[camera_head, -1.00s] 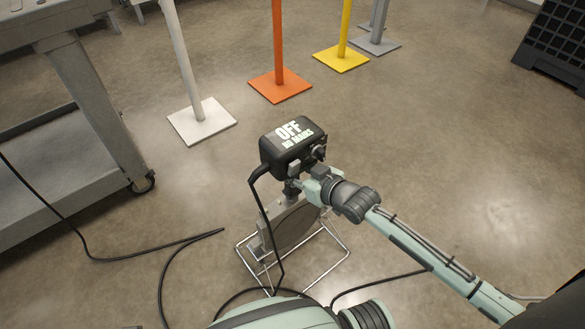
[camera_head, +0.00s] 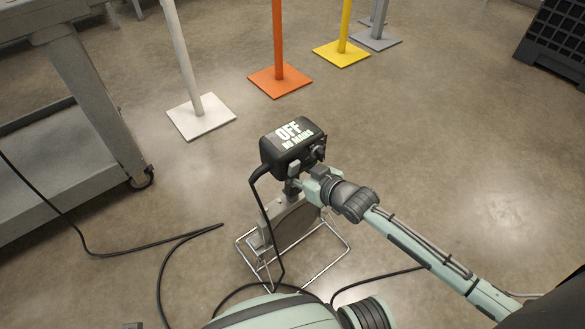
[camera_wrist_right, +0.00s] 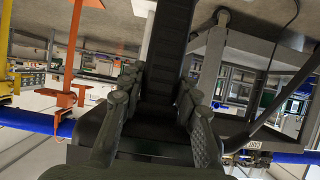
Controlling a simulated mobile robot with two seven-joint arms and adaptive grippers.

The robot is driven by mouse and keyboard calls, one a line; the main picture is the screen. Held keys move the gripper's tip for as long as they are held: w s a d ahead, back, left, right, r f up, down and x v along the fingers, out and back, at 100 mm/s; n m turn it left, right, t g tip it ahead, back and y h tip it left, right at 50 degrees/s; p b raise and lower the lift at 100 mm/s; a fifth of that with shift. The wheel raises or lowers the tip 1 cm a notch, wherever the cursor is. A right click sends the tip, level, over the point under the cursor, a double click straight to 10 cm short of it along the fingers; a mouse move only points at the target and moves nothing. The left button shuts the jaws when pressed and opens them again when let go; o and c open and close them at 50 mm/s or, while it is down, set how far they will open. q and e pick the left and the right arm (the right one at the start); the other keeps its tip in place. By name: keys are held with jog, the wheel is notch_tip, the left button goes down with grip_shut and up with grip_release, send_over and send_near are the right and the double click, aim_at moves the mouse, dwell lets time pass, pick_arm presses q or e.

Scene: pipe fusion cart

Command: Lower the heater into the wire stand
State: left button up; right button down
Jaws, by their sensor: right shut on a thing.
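My right gripper (camera_head: 308,189) is shut on the heater's neck below the box. In the right wrist view, the gripper's fingers (camera_wrist_right: 158,110) flank a dark part of the heater. My left gripper is not in view.
A black cable (camera_head: 268,222) hangs from the heater, and more cable (camera_head: 165,262) lies on the floor. A grey cart (camera_head: 85,90) stands at left. Posts on white (camera_head: 201,117), orange (camera_head: 279,81) and yellow (camera_head: 341,54) bases stand behind.

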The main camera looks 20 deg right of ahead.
jog(key=shift+w+a+r, duration=0.1)
jog(key=shift+w+r, duration=0.3)
jog(key=shift+r, duration=0.2)
dwell(0.6)
jog(key=c, duration=1)
grip_release()
jog(key=shift+f, duration=0.15)
jog(key=shift+s+f, duration=0.1)
jog(key=shift+s, duration=0.1)
jog(key=shift+s+f, duration=0.25)
jog(key=shift+f, duration=0.3)
jog(key=shift+s+f, duration=0.2)
jog(key=shift+f, duration=0.3)
jog(key=shift+c, duration=0.7)
jog(key=o, duration=1.1)
jog(key=shift+w+r, duration=0.2)
jog(key=shift+r, duration=0.2)
jog(key=shift+o, duration=0.2)
jog(key=shift+r, duration=0.15)
